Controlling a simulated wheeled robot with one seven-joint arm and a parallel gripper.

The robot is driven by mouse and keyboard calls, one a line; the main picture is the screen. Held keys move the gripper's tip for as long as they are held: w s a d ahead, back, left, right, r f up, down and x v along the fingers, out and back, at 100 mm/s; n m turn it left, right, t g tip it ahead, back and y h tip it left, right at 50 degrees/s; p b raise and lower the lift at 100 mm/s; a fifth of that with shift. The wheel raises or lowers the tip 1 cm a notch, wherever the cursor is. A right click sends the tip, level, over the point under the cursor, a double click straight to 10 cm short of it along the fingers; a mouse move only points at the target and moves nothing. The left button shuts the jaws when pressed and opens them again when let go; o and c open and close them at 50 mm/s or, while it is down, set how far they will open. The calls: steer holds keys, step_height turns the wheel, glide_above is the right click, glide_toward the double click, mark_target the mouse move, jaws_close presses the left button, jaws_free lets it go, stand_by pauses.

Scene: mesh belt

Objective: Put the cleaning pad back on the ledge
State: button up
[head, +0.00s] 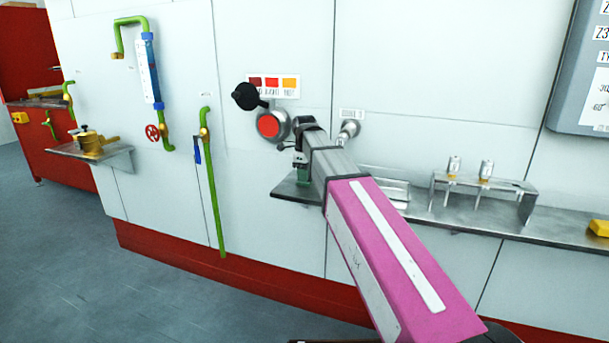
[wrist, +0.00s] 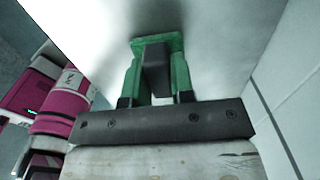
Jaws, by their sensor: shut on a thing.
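My gripper (wrist: 156,72) points down at the grey metal ledge (wrist: 225,45). It is shut on a dark block, which I take to be the cleaning pad (wrist: 156,66). Green parts show on both sides of the block and behind its far end. I cannot tell which green parts belong to the fingers. In the head view my gripper (head: 301,172) is at the left end of the ledge (head: 455,214), partly hidden by my arm. I cannot tell whether the pad touches the ledge.
A metal rack with two small cylinders (head: 485,171) stands on the ledge to the right. A yellow block (head: 599,228) lies at the right edge. A red button (head: 268,126) and a metal knob (head: 348,130) stick out from the wall close to my arm. Green pipes (head: 211,180) run left.

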steer(key=o, duration=0.8)
steer(key=shift+r, duration=6.05)
